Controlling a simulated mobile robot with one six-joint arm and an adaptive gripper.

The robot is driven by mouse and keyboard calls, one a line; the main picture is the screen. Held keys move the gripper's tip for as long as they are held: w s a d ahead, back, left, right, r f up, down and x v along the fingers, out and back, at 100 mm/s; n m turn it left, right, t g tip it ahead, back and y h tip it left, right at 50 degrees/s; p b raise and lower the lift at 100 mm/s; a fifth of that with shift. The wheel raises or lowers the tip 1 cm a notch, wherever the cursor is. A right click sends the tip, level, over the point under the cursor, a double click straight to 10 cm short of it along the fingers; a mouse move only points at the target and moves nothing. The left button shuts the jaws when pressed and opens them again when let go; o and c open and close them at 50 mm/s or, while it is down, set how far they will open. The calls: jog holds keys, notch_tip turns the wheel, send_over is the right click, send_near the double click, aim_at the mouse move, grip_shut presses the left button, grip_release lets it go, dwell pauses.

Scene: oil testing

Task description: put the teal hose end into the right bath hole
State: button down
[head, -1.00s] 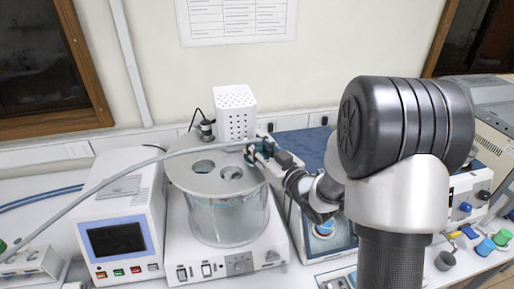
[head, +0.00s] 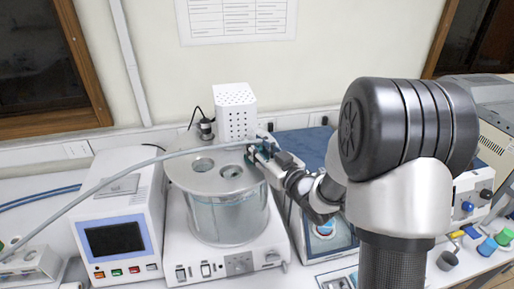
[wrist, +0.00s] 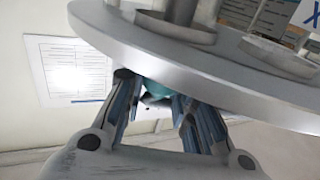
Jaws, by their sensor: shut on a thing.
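My gripper (head: 258,152) is shut on the teal hose end (head: 249,154) at the right edge of the bath lid. The grey hose (head: 120,173) runs from it over the lid to the lower left. The glass bath (head: 228,217) has a round lid with a left hole (head: 203,164) and a right hole (head: 231,171). The hose end is above and to the right of the right hole. In the wrist view, the gripper fingers (wrist: 158,100) are around the teal piece (wrist: 155,88), partly hidden behind the lid rim (wrist: 190,62).
A white perforated box (head: 236,112) stands at the back of the lid. A white device with a screen (head: 113,240) is left of the bath. A blue-topped unit (head: 305,145) stands right of it, under my arm. Several coloured caps (head: 487,246) lie at far right.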

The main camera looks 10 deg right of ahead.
jog(key=shift+f, duration=0.15)
jog(key=c, duration=1.6)
grip_release()
jog(key=shift+s, duration=0.1)
jog(key=b+v, duration=0.2)
jog(key=v, duration=0.9)
jog(key=shift+f, duration=0.1)
